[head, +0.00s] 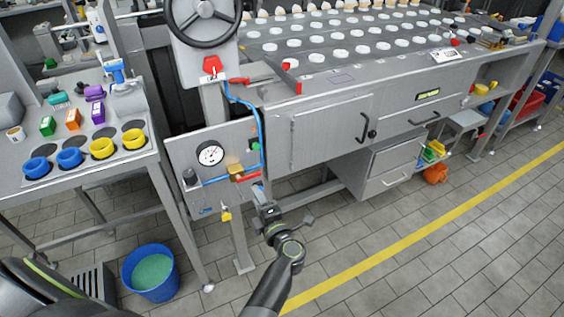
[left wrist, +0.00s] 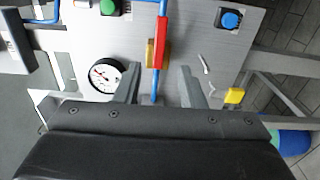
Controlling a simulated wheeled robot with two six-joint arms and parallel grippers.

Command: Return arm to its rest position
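My left gripper (head: 262,192) is in front of the lower part of a grey valve panel (head: 180,155). In the left wrist view its two fingers (left wrist: 161,75) are spread apart with nothing gripped between them. A red-handled valve (head: 245,176) on a blue pipe is just beyond the fingertips; in the left wrist view its red lever (left wrist: 162,42) lies along the pipe. The gripper looks apart from the lever. My right gripper is not in view.
The panel has a round gauge (head: 210,154), a green button (left wrist: 109,7), a blue knob (left wrist: 231,19) and a yellow tag (head: 226,213). A blue bucket (head: 150,272) stands on the floor at left. A side table (head: 100,166) holds cups and boxes. Open tiled floor (head: 400,255) lies right.

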